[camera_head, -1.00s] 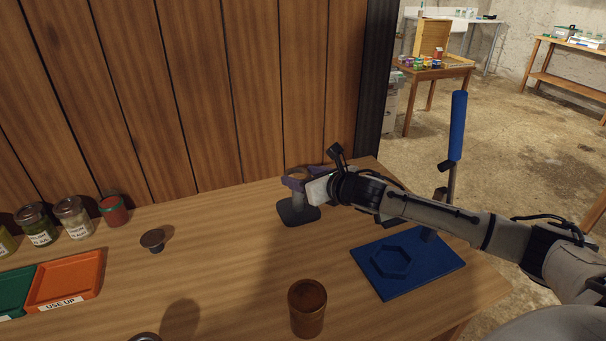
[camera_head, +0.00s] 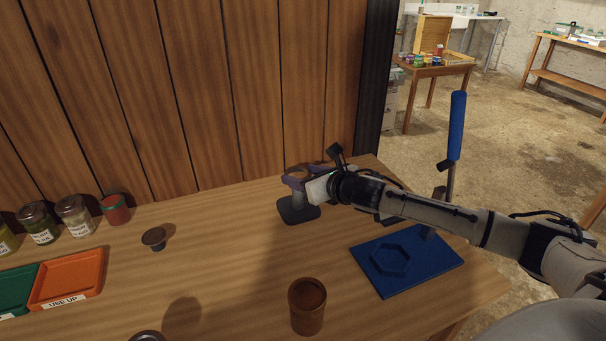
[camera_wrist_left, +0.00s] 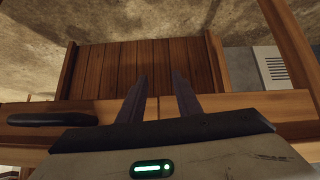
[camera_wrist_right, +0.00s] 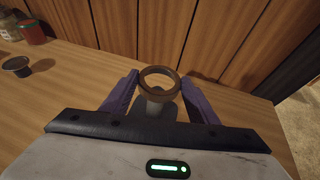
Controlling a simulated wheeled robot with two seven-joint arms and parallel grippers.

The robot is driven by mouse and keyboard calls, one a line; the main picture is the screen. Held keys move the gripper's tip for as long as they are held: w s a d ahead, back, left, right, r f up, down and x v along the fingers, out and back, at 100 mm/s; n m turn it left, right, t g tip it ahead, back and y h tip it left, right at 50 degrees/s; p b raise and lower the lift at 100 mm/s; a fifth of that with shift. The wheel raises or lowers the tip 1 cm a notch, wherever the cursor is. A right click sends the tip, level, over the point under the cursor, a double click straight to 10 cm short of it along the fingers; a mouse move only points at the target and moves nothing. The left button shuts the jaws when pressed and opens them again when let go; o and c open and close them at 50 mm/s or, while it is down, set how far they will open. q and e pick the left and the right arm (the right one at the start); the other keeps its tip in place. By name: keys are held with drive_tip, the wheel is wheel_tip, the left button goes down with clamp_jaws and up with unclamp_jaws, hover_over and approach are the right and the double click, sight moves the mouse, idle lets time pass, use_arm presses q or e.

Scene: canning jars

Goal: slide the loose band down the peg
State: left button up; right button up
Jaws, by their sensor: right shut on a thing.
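The loose band (camera_wrist_right: 147,72) is a brown ring between the purple fingers of my right gripper (camera_wrist_right: 160,88), which is shut on it. In the head view my right gripper (camera_head: 298,181) is at the top of the peg (camera_head: 298,201), a short grey post on a dark base (camera_head: 297,212). In the right wrist view the peg (camera_wrist_right: 155,107) shows under the near side of the band; I cannot tell how far the band is around it. My left gripper (camera_wrist_left: 161,90) shows only in its own wrist view, with fingers apart and nothing between them.
A blue plate with a hexagonal recess (camera_head: 383,280) lies to the right of the peg, by a blue-handled lever (camera_head: 456,125). A brown cup (camera_head: 307,308) stands in front. A dark lid (camera_head: 154,237), an orange tray (camera_head: 70,276) and several jars are at the left. The wooden wall is close behind.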

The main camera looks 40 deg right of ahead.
drive_tip(key=shift+f, duration=0.25)
drive_tip(key=shift+f+b, duration=0.5)
drive_tip(key=shift+f, duration=0.6)
drive_tip(key=shift+f, duration=0.15)
idle(0.4)
drive_tip(key=shift+p, duration=0.35)
drive_tip(key=shift+f, duration=0.25)
drive_tip(key=shift+f+b, duration=0.65)
drive_tip(key=shift+f, duration=0.5)
drive_tip(key=shift+f, duration=0.1)
drive_tip(key=shift+p, duration=0.35)
